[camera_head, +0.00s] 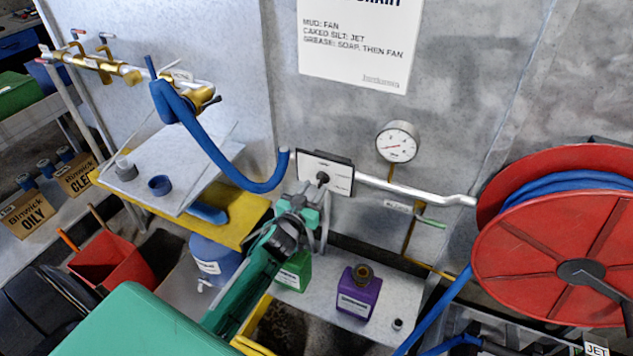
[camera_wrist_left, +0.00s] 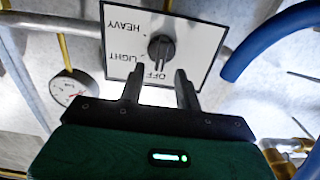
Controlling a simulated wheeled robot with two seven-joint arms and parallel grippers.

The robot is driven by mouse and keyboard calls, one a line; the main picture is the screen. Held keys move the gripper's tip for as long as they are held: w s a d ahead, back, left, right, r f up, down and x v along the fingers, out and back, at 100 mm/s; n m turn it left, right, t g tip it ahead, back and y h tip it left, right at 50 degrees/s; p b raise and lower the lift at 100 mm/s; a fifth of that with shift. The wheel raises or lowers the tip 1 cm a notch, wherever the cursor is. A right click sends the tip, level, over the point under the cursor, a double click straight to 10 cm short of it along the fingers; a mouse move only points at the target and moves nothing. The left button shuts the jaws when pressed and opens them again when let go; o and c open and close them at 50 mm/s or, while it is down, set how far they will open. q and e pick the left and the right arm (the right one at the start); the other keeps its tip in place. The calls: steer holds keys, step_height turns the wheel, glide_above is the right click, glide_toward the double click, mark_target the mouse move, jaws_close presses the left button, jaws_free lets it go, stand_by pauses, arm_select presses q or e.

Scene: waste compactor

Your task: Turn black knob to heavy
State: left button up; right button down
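The black knob (camera_wrist_left: 161,49) sits on a white dial plate (camera_wrist_left: 200,30) in the left wrist view, which shows the plate turned over. The plate reads HEAVY, LIGHT and OFF, and the knob lines up with OFF. In the head view the knob (camera_head: 322,179) shows on the plate (camera_head: 340,183) on the metal wall. My left gripper (camera_head: 308,203) is just in front of the plate. In the left wrist view its two fingers (camera_wrist_left: 159,73) are apart, with nothing between them, pointing at the knob. Whether a fingertip touches the plate cannot be told. My right gripper is not in view.
A metal pipe (camera_head: 420,191) runs right from the plate. A blue hose (camera_head: 215,150) hangs to its left. A pressure gauge (camera_head: 397,142) and a red hose reel (camera_head: 560,240) are to the right. A purple jug (camera_head: 358,294) and a green jug (camera_head: 294,272) stand below.

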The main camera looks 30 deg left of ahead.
mark_target(321, 180)
arm_select(q)
steer(key=shift+w+a, duration=0.1)
steer(key=shift+w, duration=1.25)
steer(key=c, duration=0.7)
jaws_close()
